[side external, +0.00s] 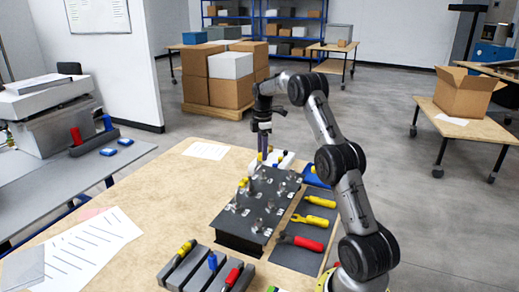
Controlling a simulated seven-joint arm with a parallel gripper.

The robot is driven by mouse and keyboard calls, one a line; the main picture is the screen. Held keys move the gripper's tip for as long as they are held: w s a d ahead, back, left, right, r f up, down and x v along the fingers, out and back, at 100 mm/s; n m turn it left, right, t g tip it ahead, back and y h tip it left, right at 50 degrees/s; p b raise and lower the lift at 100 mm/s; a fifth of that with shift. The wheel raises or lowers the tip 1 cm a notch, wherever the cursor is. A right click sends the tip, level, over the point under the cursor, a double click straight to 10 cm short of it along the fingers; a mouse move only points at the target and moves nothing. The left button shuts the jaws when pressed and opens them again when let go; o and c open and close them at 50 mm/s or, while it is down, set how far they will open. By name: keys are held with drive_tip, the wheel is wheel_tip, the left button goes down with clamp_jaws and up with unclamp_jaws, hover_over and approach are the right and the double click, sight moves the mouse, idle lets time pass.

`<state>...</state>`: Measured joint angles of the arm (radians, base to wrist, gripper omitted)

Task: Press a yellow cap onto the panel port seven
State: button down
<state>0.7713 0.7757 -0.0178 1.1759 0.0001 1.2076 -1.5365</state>
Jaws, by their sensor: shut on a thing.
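The dark panel (240,222) stands raised on the wooden table, with several metal ports and small white labels on top. The labels are too small to read, so I cannot tell which port is number seven. A yellow cap (243,183) shows at the panel's left side. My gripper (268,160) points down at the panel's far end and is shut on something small. A bit of yellow (260,157) shows at its fingertips, probably a yellow cap; the fingers partly hide it. I cannot tell whether it touches a port.
A white holder (287,160) with small dark and yellow pieces is just behind my gripper. Yellow and red-handled tools (302,243) lie on a dark mat right of the panel. A grey rack (207,272) with coloured pieces stands in front. The table's left side holds only papers (85,250).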

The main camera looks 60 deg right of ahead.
hover_over(262, 175)
drive_tip(key=d, duration=0.1)
drive_tip(key=shift+w+f, duration=0.2)
drive_tip(key=shift+f, duration=2)
drive_tip(key=shift+f, duration=1.25)
drive_tip(key=shift+c, duration=1.8)
unclamp_jaws()
wheel_tip(262, 175, up, 14)
drive_tip(key=shift+f, duration=0.15)
